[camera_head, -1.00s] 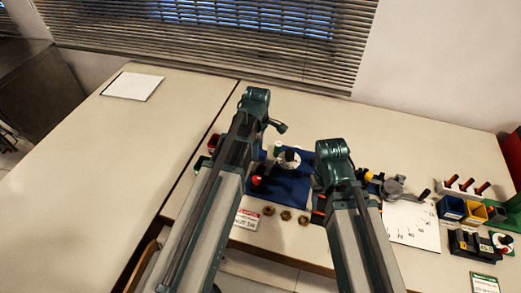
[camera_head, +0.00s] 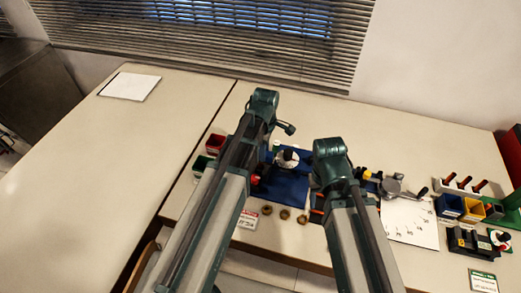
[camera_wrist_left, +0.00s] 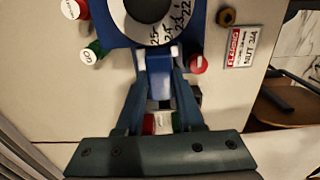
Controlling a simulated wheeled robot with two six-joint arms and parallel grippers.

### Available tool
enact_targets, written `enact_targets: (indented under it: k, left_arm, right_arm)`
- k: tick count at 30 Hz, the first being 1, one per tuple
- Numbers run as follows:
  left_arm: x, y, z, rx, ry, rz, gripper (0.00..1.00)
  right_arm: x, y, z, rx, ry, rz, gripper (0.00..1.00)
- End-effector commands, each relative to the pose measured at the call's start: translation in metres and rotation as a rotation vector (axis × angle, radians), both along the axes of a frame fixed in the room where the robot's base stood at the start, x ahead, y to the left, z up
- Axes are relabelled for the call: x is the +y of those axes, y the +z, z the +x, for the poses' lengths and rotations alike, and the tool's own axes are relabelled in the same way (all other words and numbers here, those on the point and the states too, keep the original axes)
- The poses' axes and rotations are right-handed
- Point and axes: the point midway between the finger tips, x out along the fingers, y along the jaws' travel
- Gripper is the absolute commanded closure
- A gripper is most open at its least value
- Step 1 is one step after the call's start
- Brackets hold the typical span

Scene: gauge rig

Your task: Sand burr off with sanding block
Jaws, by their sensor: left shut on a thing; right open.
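A blue plate (camera_head: 290,190) on the bench carries a round white dial (camera_head: 288,160) with a black centre. In the left wrist view the dial (camera_wrist_left: 152,22) shows numbers along its near edge. My left gripper (camera_wrist_left: 160,58) is shut on a small blue-grey piece (camera_wrist_left: 158,78) at the dial's near edge; whether it touches the dial is unclear. In the head view its fingers are hidden behind my arm. My right gripper (camera_head: 322,184) is open, right of the dial, its tips mostly hidden. I cannot make out the burr or clearly identify the sanding block.
The left bench is mostly clear.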

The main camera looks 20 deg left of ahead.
Motion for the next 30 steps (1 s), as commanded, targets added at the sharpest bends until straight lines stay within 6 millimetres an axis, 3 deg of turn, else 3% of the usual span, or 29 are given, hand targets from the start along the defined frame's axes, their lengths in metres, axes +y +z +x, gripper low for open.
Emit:
enact_targets:
  k: [13,30]
  left_arm:
    - [0.000,-0.001,0.000,0.000,-0.001,-0.004,1.00]
    - [0.028,-0.001,0.001,0.000,0.002,0.001,1.00]
  right_arm:
    - [0.000,-0.001,0.000,0.000,0.000,0.000,0.50]
    - [0.000,-0.001,0.000,0.000,0.000,0.000,0.50]
